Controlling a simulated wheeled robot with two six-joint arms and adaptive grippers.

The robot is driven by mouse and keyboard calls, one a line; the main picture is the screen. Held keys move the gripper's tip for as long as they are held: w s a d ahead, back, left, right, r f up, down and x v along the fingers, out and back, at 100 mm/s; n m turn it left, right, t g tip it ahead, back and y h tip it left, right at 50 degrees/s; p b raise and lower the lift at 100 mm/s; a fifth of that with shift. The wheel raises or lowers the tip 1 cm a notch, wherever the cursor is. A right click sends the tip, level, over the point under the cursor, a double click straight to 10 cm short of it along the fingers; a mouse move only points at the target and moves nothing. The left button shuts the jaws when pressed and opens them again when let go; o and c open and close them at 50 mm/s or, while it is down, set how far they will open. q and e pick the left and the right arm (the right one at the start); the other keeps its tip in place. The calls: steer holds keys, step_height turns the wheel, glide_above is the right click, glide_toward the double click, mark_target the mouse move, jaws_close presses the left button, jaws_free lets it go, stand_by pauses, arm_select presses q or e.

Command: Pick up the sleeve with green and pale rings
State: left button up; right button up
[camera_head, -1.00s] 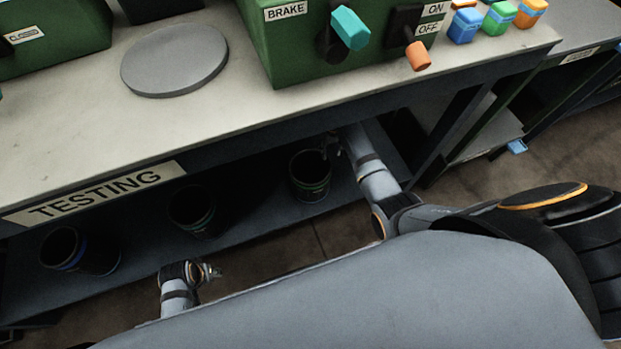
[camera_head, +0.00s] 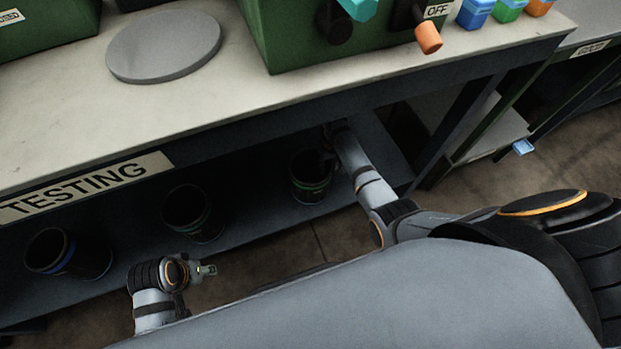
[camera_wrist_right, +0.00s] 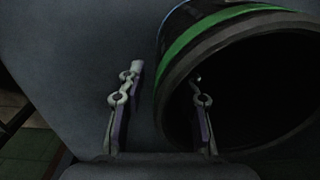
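The dark sleeve with green and pale rings (camera_head: 311,188) stands upright on the lower shelf, the right one of three. In the right wrist view its rim and green band (camera_wrist_right: 215,30) fill the right side. My right gripper (camera_head: 328,156) is at its rim, its fingers mostly in shadow in the head view. In the right wrist view the gripper (camera_wrist_right: 165,88) is open, one finger outside the wall and the other over or inside the mouth. Contact cannot be told. My left gripper (camera_head: 207,270) is in front of the shelf, away from the sleeves, its fingers too small to read.
A sleeve with green marks (camera_head: 192,215) and one with a blue ring (camera_head: 65,252) stand further left on the shelf (camera_head: 255,220). The tabletop (camera_head: 60,120) overhangs them. A table leg (camera_head: 455,125) stands right of my right arm.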

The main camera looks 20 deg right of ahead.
steer(key=shift+r, duration=0.1)
jaws_close()
stand_by(0.5)
